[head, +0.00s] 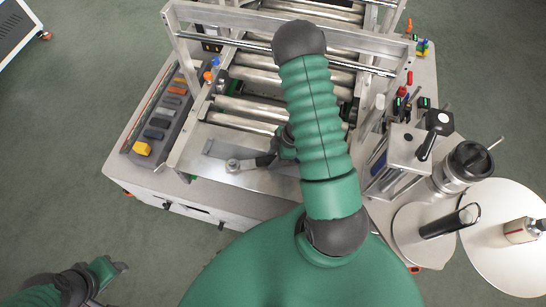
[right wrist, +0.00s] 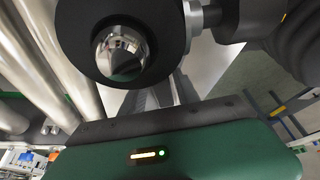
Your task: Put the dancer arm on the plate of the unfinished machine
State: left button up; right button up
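The dancer arm (head: 233,165), a grey lever with a round metal end, lies over the bare metal plate (head: 225,182) at the near end of the machine. My right gripper (head: 264,160) is at its right end, partly hidden by my green arm. In the right wrist view a black round part with a shiny metal centre (right wrist: 122,52) fills the top, close above the ridged fingers (right wrist: 172,93). The fingers are close together and appear shut on the lever; the grip itself is partly hidden. My left gripper (head: 110,272) is low at the left, away from the machine, its opening unclear.
Metal rollers (head: 245,108) and a frame stand behind the plate. A tray of coloured blocks (head: 165,115) is at the left. At the right are a metal block with a black handle (head: 408,150), a black-capped cylinder (head: 465,165) and white discs (head: 490,255).

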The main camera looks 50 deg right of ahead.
jog(key=o, duration=0.4)
jog(key=shift+a, duration=0.2)
jog(key=shift+r, duration=0.1)
